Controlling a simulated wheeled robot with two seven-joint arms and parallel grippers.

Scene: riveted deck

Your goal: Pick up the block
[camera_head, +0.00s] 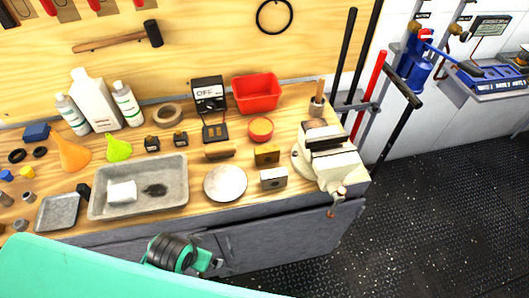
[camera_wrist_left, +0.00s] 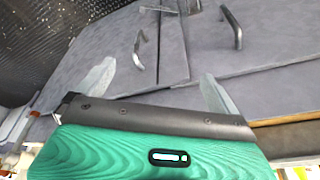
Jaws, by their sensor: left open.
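Several block-like things stand on the wooden workbench (camera_head: 75,208). A brown block with a dark spot on its front (camera_head: 267,156) stands behind a grey-silver block with a dark hole (camera_head: 273,180). A low brown wooden piece (camera_head: 219,152) lies left of them. A white block-like thing (camera_head: 122,192) lies in the grey tray (camera_head: 180,207). I cannot tell which one the task means. My left gripper (camera_wrist_left: 158,80) shows in the left wrist view, its fingers wide apart and empty, facing grey cabinet doors below the bench top. My right gripper is not in view.
A white round plate (camera_head: 225,183) lies between the tray and the silver block. A vise (camera_head: 330,160) stands at the bench's right end. Bottles (camera_head: 95,100), funnels (camera_head: 72,154) and a red bin (camera_head: 256,92) stand farther back. Cabinet handles (camera_wrist_left: 231,28) stick out near my left gripper.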

